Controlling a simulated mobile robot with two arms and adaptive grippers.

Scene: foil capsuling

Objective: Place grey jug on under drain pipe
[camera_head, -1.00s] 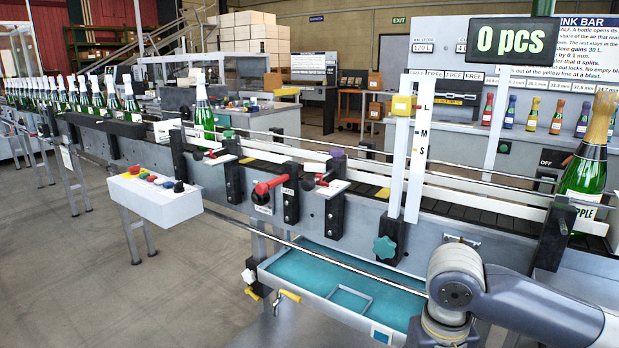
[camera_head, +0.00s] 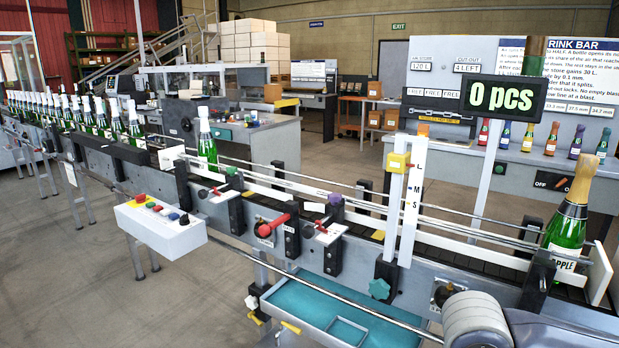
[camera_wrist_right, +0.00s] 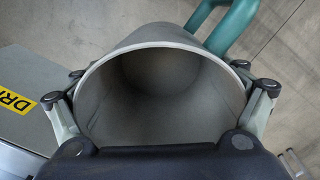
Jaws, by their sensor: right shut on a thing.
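The grey jug (camera_wrist_right: 150,125) fills the middle of the right wrist view, its open mouth and hollow inside facing the camera. A teal-green handle (camera_wrist_right: 232,30) shows behind its rim at upper right. My right gripper (camera_wrist_right: 171,84) is shut on the jug, with a finger on each side of its wall. In the head view only my right arm shows at the lower right; the jug and gripper are out of frame. Yellow-handled taps show below the conveyor at the teal drip tray (camera_head: 297,296); I cannot tell which is the drain pipe. My left gripper is not in view.
A steel rail crosses in front of the tray. A white button box (camera_head: 160,227) juts out at left. A grey surface with a yellow label (camera_wrist_right: 14,100) starting "DRI" is close left of the jug. Open floor (camera_head: 75,285) lies at lower left.

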